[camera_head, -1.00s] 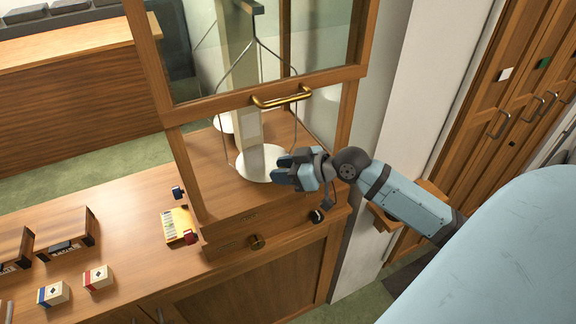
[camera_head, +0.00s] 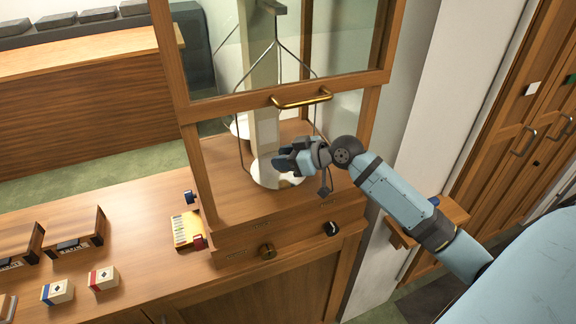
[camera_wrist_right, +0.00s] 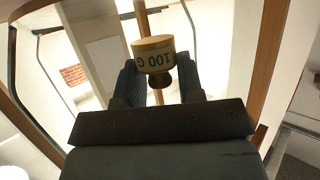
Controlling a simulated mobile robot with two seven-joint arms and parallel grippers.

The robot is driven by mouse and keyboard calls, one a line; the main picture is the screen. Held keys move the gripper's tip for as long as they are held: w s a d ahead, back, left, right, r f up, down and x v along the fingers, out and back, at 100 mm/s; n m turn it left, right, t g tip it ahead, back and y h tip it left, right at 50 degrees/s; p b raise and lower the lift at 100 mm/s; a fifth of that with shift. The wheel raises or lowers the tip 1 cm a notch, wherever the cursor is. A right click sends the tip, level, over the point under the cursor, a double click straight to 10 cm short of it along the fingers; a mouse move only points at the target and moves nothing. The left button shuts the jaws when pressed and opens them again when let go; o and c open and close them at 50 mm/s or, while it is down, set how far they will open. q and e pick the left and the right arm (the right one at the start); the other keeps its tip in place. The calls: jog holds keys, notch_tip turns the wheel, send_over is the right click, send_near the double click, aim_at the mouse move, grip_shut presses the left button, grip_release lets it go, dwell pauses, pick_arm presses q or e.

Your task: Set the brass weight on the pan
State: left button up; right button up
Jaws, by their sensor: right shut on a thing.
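The brass weight (camera_wrist_right: 153,57), marked "100 G", sits between the two dark fingers of my right gripper (camera_wrist_right: 160,82) in the right wrist view, its narrow knob pinched by them. In the head view my right gripper (camera_head: 283,160) reaches into the wooden balance case, over the near pan (camera_head: 262,174). The pan is a pale round plate hung from a wire bow and partly hidden by the gripper. The weight cannot be made out in the head view. Whether it touches the pan cannot be told. My left gripper is out of view.
The case's glass sash with a brass handle (camera_head: 302,99) is raised above my right arm. Wooden posts and the wire bow stand close around the gripper. A yellow box (camera_head: 186,230) and small cartons (camera_head: 103,279) are on the counter to the left.

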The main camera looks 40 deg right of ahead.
jog(key=shift+w+d+f+b, duration=0.1)
jog(key=shift+w+b, duration=0.05)
jog(key=shift+w, duration=0.25)
jog(key=shift+w+d+f+b, duration=0.1)
jog(key=shift+w+b, duration=0.05)
jog(key=shift+w, duration=0.25)
jog(key=shift+w+f+b, duration=0.1)
jog(key=shift+f+b, duration=0.55)
jog(key=shift+f, duration=0.3)
jog(key=o, duration=1.6)
